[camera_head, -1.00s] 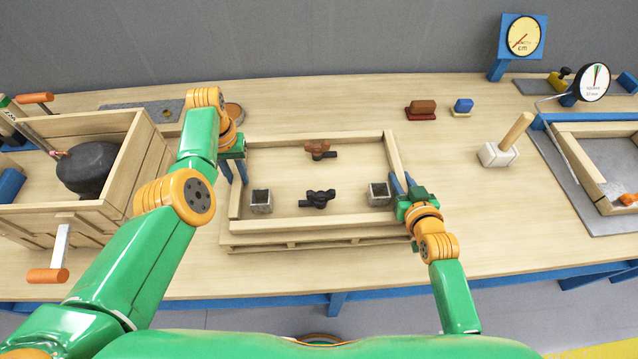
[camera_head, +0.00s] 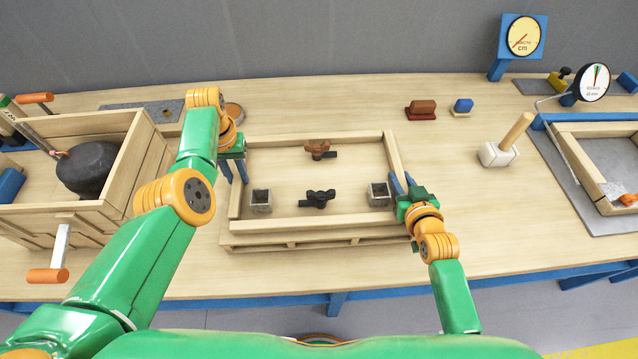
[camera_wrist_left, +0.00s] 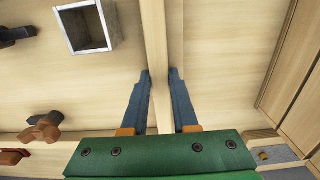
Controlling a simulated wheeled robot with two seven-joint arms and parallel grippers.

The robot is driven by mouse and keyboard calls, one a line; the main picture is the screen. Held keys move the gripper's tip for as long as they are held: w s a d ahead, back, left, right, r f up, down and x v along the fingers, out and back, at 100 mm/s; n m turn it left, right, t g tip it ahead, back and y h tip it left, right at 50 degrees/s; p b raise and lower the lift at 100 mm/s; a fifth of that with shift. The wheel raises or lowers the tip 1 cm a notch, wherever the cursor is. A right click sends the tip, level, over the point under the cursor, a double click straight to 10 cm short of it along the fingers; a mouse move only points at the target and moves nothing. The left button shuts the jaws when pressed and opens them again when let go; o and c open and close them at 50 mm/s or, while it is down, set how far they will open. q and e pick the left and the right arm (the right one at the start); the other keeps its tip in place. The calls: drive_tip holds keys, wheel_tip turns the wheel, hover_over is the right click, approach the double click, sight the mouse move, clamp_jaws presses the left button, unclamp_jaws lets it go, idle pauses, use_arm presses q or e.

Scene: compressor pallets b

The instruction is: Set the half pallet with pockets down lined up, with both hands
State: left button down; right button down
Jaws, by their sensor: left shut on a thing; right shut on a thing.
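The half pallet (camera_head: 312,225) is a shallow pale wooden tray in the middle of the head view, with raised walls and slats below its front edge. Two square metal pockets, a left one (camera_head: 261,201) and a right one (camera_head: 379,194), stand inside it, with a brown knob (camera_head: 318,149) and a black knob (camera_head: 317,198). My left gripper (camera_head: 240,171) is shut on its left wall; in the left wrist view its blue fingers (camera_wrist_left: 160,85) straddle that wall. My right gripper (camera_head: 402,185) is shut on the right wall. I cannot tell whether its underside touches the bench.
A wooden crate (camera_head: 68,216) with a dark compressor (camera_head: 88,167) stands close on the left. A mallet (camera_head: 507,140) and another tray (camera_head: 575,158) on a grey mat are to the right. A brown block (camera_head: 421,110) and blue block (camera_head: 463,107) lie behind.

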use_arm(q)
drive_tip(key=shift+w+r, duration=0.15)
drive_tip(key=shift+r, duration=0.05)
use_arm(e)
drive_tip(key=shift+w+r, duration=0.15)
drive_tip(key=shift+r, duration=0.05)
